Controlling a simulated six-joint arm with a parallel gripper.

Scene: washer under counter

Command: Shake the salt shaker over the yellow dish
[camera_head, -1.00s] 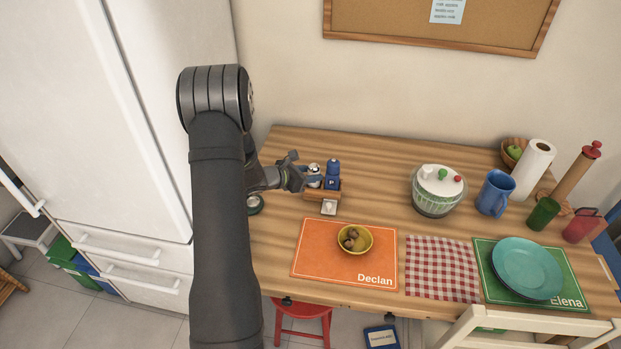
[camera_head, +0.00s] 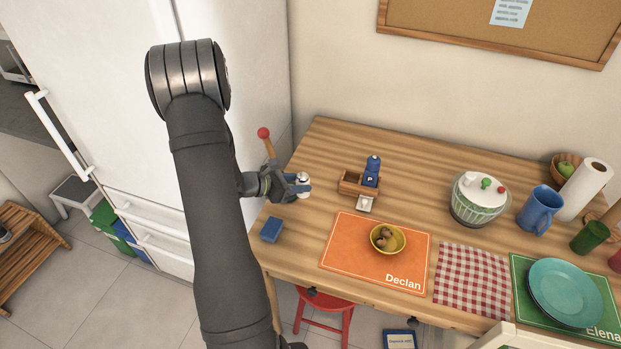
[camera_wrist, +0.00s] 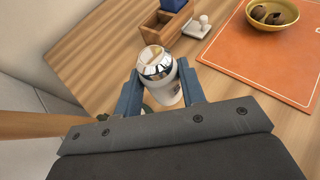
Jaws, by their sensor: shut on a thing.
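My gripper (camera_head: 297,187) is shut on the salt shaker (camera_head: 304,182), a small white shaker with a shiny metal top. In the wrist view the shaker (camera_wrist: 161,76) stands between the two blue fingers, its top pointing away from the palm. My gripper is left of the wooden caddy (camera_head: 352,187). The yellow dish (camera_head: 388,239) sits on the orange placemat (camera_head: 345,256) to the right and nearer the front, with several brown lumps in it. The dish also shows at the top right of the wrist view (camera_wrist: 271,24).
A blue pepper shaker (camera_head: 372,172) stands in the caddy, with a small white item (camera_head: 366,204) in front. A blue sponge (camera_head: 271,229) lies near the left edge. A red-knobbed wooden stick (camera_head: 267,143) rises behind my gripper. A salad spinner (camera_head: 479,200) stands right.

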